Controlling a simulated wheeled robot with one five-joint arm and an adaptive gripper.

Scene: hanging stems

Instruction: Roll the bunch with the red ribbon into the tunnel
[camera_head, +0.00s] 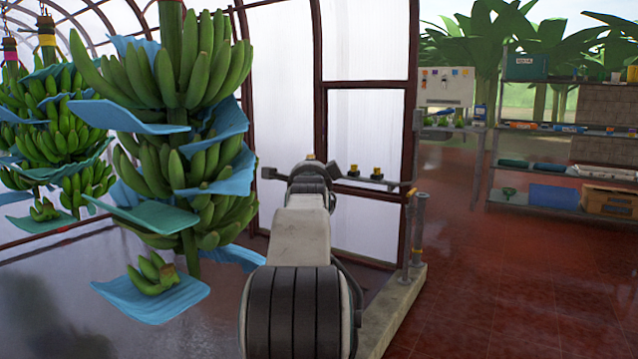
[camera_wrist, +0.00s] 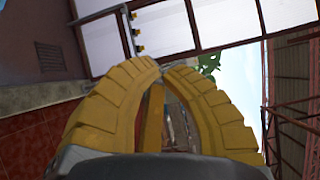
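A large green banana bunch (camera_head: 180,150) with blue sheets between its tiers hangs at the left of the head view; its top is cut off, so its ribbon is out of sight. Behind it hang more bunches (camera_head: 50,130). One has a yellow ribbon (camera_head: 47,37), another a pink-magenta one (camera_head: 10,50); I see no clearly red ribbon. An arched, dark-framed structure with white panels (camera_head: 280,60), possibly the tunnel, stands around and behind the bunches. My gripper (camera_wrist: 162,68) shows in the wrist view, yellow fingertips together and nothing held. My arm hides it in the head view.
A metal rail post (camera_head: 418,230) on a concrete curb (camera_head: 395,310) stands right of my arm. Shelves with boxes (camera_head: 560,130) and a white board (camera_head: 446,87) are at the back right. The red tiled floor (camera_head: 520,290) at right is clear.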

